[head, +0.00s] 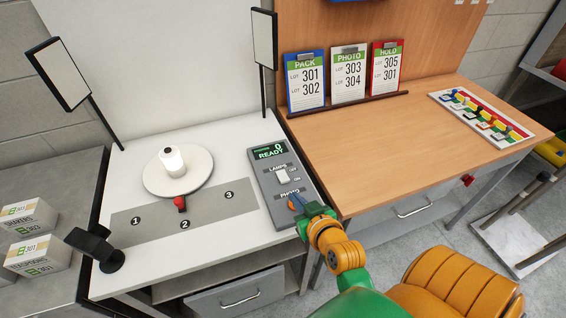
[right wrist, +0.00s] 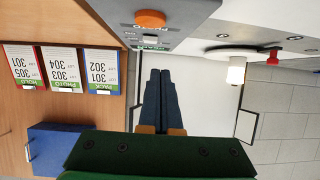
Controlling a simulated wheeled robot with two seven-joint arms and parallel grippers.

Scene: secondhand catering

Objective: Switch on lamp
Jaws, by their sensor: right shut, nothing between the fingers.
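The grey control box (head: 286,187) stands on the white table. Its green display reads "0 READY". A white rocker switch (head: 282,174) sits under the word LAMPS, with ON and OFF beside it; I cannot tell which way it is tipped. Below is an orange PHOTO button (head: 295,202), also in the right wrist view (right wrist: 150,18). Two lamp panels on black stands, left (head: 60,76) and right (head: 264,40), look dull and unlit. My right gripper (head: 308,212) is shut and empty by the box's lower right edge; its fingers (right wrist: 163,76) are together. My left gripper is out of view.
A white turntable (head: 155,184) carries a white cylinder (head: 171,160); a red knob (head: 180,203) is in front. A black device (head: 97,246) stands at the table's left front. Boxes (head: 35,255) lie further left. The wooden table (head: 400,140) is mostly clear.

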